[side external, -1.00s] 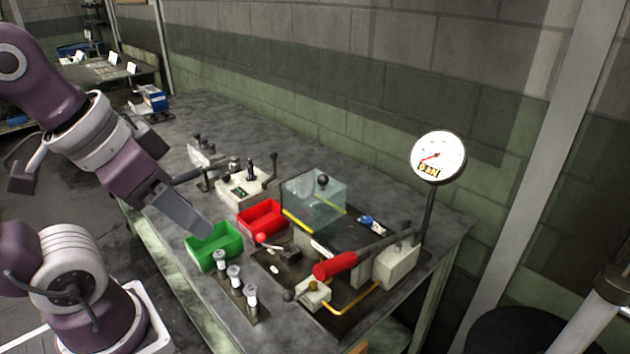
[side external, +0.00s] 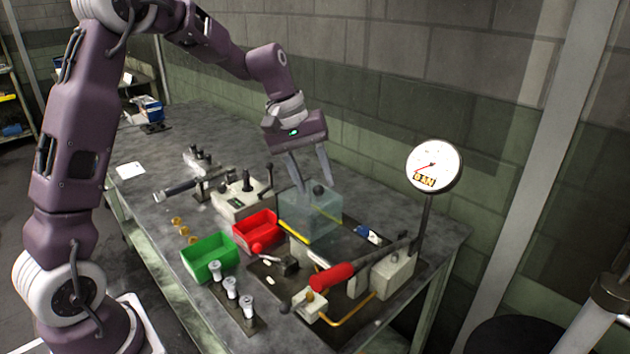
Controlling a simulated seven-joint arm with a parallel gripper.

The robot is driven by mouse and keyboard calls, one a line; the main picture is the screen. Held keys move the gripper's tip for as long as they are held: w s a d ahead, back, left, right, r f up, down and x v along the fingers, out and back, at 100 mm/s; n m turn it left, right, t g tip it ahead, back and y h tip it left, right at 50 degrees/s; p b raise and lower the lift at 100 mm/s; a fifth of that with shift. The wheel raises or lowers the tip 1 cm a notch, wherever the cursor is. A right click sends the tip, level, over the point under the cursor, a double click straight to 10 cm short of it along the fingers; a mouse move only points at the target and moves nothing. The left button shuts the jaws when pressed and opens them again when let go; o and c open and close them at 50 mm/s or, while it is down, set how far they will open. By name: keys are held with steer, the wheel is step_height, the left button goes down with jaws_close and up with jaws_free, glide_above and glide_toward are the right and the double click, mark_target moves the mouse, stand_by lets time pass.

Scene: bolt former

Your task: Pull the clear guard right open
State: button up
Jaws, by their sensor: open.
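The clear guard (side external: 300,222) is a see-through box with yellow lower edges, standing on the machine's dark base plate behind the red-handled lever. A black round knob (side external: 318,189) sits on its top. My gripper (side external: 315,186) is open and points down at the top of the guard. Its two fingers look to be on either side of the knob or just above it; I cannot tell whether they touch it.
A red bin (side external: 256,229) and a green bin (side external: 209,258) stand left of the guard. The red lever handle (side external: 331,277), a dial gauge (side external: 434,166) on a post and several upright pins (side external: 231,288) are near. A control box (side external: 240,198) stands behind the bins.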

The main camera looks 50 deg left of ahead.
steer(key=shift+w+d+f, duration=0.1)
steer(key=shift+f, duration=0.25)
steer(key=shift+c, duration=0.4)
jaws_close()
stand_by(0.8)
